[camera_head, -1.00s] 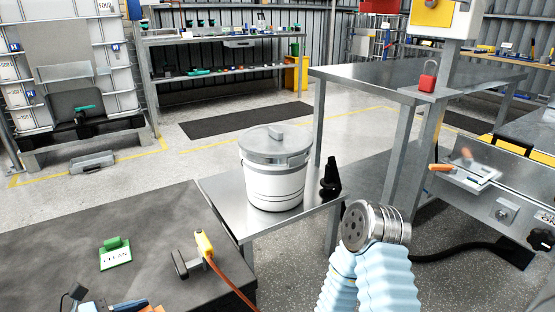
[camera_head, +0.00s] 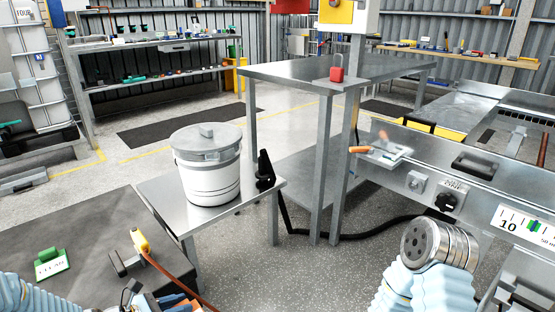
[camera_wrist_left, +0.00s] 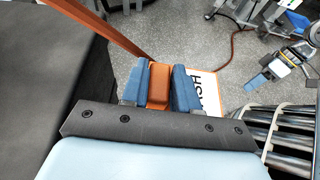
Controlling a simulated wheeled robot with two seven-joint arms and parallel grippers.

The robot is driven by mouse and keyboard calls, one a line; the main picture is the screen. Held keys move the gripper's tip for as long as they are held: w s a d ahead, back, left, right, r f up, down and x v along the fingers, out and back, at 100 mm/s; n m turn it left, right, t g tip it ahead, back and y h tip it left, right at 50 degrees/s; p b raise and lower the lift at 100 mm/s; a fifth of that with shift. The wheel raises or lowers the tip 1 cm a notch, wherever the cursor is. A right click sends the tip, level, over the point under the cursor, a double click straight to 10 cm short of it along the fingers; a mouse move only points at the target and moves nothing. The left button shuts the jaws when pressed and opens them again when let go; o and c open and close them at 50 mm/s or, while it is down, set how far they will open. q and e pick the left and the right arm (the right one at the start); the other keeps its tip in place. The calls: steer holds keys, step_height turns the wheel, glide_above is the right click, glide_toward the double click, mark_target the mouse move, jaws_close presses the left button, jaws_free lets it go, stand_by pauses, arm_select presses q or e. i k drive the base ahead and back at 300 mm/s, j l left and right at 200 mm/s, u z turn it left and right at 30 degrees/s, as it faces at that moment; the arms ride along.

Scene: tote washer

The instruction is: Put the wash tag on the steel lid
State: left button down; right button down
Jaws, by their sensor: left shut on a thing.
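The steel lid (camera_head: 190,147) sits on a white bucket (camera_head: 210,182) on a small steel table, its handle on top. My left gripper (camera_head: 165,302) is at the bottom left edge of the head view, low and in front of the bucket, well apart from the lid. In the left wrist view, its blue fingers (camera_wrist_left: 159,84) are shut on the orange grip of the wash tag (camera_wrist_left: 206,92). The tag's white plate with part of the word WASH shows beside the fingers.
A green CLEAN tag (camera_head: 52,264) and a yellow-handled tool (camera_head: 138,243) with an orange cord lie on the dark table at left. A black clamp-like item (camera_head: 264,170) stands beside the bucket. A taller steel table (camera_head: 300,72) with a red padlock (camera_head: 336,70) stands right of it.

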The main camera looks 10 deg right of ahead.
mark_target(216, 140)
steer(key=i+l+z, duration=0.15)
steer(key=z, duration=0.3)
steer(key=i+z, duration=0.35)
steer(key=z, duration=0.15)
